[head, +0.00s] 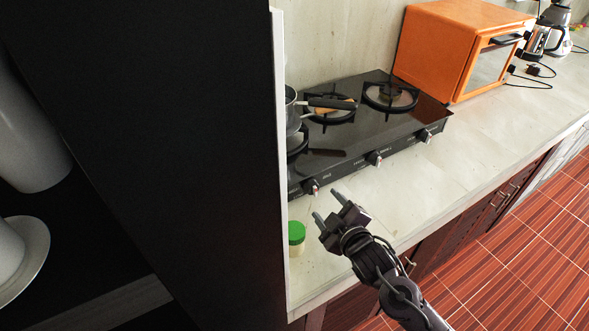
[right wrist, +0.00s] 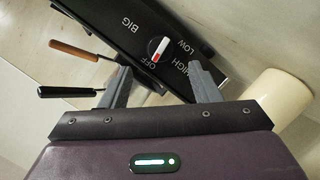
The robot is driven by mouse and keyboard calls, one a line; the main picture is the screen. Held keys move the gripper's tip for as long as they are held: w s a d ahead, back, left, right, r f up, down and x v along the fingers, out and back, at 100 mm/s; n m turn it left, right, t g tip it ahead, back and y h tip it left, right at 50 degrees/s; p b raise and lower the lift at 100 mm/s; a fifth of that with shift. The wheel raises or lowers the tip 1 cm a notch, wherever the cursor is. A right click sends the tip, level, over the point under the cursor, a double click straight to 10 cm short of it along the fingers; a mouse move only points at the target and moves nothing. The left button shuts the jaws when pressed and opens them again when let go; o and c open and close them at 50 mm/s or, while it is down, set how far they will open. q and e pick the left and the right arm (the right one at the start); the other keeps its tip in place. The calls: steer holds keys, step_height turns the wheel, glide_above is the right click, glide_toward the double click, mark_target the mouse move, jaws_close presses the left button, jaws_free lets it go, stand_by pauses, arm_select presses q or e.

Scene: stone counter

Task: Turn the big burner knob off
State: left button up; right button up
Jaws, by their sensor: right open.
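The black stove (head: 375,120) has several knobs along its front edge. The knob marked BIG (right wrist: 157,48) shows in the right wrist view, with OFF, HIGH and LOW printed around it. It has a white bar with a red end, and the red end lies on the side of the OFF label. In the head view the stove's leftmost knob (head: 311,188) is closest to my right gripper (head: 328,207). My right gripper, also in the right wrist view (right wrist: 160,68), is open and empty, apart from the knob. The knob appears between its fingertips. My left gripper is not in view.
A green-lidded jar (head: 296,236) stands on the counter left of my right gripper. A pan (head: 293,112) sits on the stove's left side; black (right wrist: 70,91) and brown (right wrist: 80,50) handles show in the wrist view. A dark cabinet side (head: 150,120) blocks the left. An orange oven (head: 462,50) stands behind right.

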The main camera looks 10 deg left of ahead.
mark_target(316, 192)
steer(key=shift+s+r+m, duration=0.15)
steer(key=shift+r+m, duration=0.05)
steer(key=shift+m, duration=0.1)
steer(key=shift+f+h, duration=0.1)
steer(key=shift+h, duration=0.2)
steer(key=p+x, duration=0.1)
steer(key=x, duration=0.4)
steer(key=shift+w+a+f, duration=0.1)
steer(key=shift+w+a, duration=0.1)
steer(key=shift+w, duration=0.15)
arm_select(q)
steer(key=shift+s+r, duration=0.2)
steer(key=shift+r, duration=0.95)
arm_select(e)
steer(key=shift+w+a+f, duration=0.2)
steer(key=shift+w+a, duration=0.05)
steer(key=shift+w, duration=0.3)
steer(key=shift+c, duration=0.2)
